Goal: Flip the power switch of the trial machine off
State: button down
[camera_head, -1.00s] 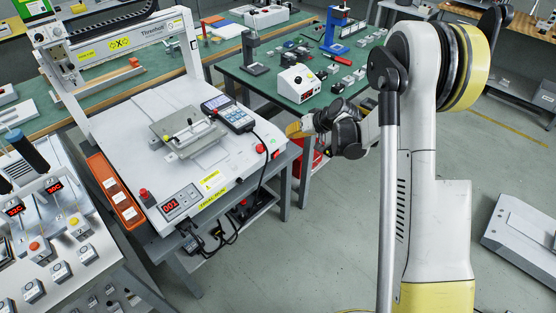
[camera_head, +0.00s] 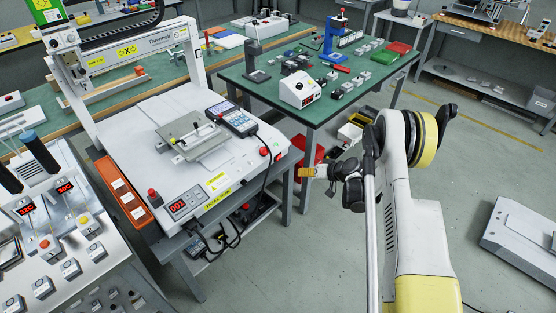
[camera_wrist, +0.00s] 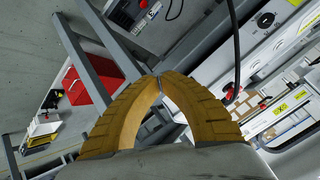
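The trial machine (camera_head: 165,110) is a white gantry screwdriver on a grey stand, with a yellow "TRIAL RUN" label on its front. I cannot tell which part is the power switch.
A green workbench (camera_head: 345,75) with small parts and a white controller (camera_head: 300,89) stands behind. A red bin (camera_head: 308,155) is under it. A black cable hangs at the machine's right side. An orange box (camera_head: 124,190) sits at its left. Floor in front is open.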

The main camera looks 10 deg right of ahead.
aim_at(283, 168)
jog(key=shift+w+a, duration=3.05)
jog(key=shift+w, duration=0.1)
jog(key=shift+w+a, duration=0.15)
jog(key=shift+w+a, duration=0.15)
jog(key=shift+w+a, duration=0.2)
jog(key=shift+w, duration=0.05)
jog(key=shift+s+d, duration=0.1)
jog(key=shift+s, duration=0.05)
jog(key=shift+s+d, duration=0.4)
jog(key=s+d, duration=0.3)
jog(key=shift+s+d, duration=0.25)
jog(key=shift+s, duration=0.1)
